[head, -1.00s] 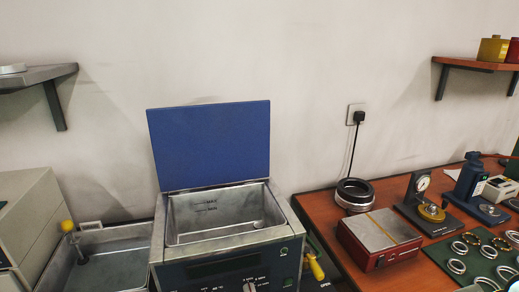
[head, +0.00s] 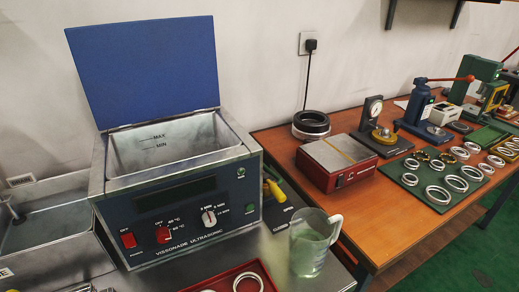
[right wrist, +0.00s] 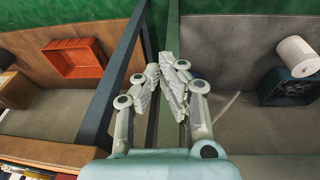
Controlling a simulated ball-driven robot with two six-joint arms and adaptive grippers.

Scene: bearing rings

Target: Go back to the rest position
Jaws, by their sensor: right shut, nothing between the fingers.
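My right gripper (right wrist: 167,75) shows in the right wrist view, its two pale jointed fingers closed together with nothing between them. It hangs in front of a dark frame post, over shelf surfaces, and touches no object that I can see. My left gripper is in no view. In the head view neither arm shows. The ultrasonic cleaner (head: 180,215) stands open with its blue lid (head: 148,68) raised, and its metal basin (head: 175,145) looks empty of parts.
A glass jug (head: 309,250) and a red tray (head: 228,281) with rings stand before the cleaner. Bearing rings lie on a green mat (head: 412,195) on the wooden table (head: 275,147). The right wrist view shows an orange bin (right wrist: 75,60) and a dark box (right wrist: 288,88) beside a white roll (right wrist: 296,56).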

